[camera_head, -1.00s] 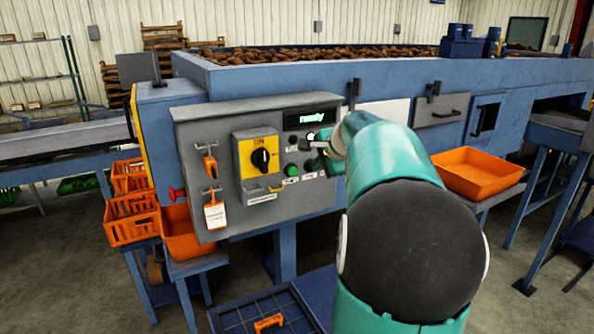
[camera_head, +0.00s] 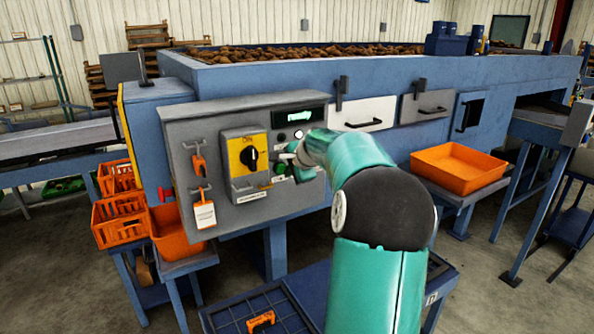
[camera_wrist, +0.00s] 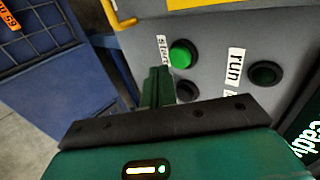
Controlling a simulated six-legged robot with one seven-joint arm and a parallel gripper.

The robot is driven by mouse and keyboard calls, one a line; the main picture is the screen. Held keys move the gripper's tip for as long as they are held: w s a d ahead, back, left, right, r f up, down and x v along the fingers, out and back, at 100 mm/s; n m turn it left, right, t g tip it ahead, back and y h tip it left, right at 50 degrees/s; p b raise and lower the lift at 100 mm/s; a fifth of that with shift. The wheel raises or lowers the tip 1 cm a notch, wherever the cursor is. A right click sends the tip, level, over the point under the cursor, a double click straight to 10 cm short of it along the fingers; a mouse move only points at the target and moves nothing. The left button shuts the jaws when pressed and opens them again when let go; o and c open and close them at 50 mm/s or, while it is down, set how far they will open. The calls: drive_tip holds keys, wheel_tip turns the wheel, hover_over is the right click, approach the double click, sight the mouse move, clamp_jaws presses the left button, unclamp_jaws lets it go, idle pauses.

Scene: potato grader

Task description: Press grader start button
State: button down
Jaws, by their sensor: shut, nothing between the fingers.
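The grey control panel (camera_head: 225,215) is on the front of the blue grader. A bright green button (camera_wrist: 182,54) beside a "start" label (camera_wrist: 163,48) shows in the wrist view. My gripper (camera_wrist: 160,72) is shut and empty, with its fingertips just beside the green button and near the label. I cannot tell whether they touch the panel. In the head view my gripper (camera_head: 286,158) is at the panel's right part and hides some of the buttons. The panel's display (camera_head: 299,115) reads "ready".
A black rotary switch (camera_head: 250,158) on a yellow plate is left of my gripper. Orange crates (camera_head: 120,218) stand at left, and an orange tray (camera_head: 458,168) at right.

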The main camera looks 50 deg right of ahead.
sight(281, 169)
drive_tip(key=shift+w+d, duration=0.2)
drive_tip(key=shift+w, duration=0.4)
drive_tip(key=shift+w+d, duration=0.15)
drive_tip(key=shift+w, duration=0.4)
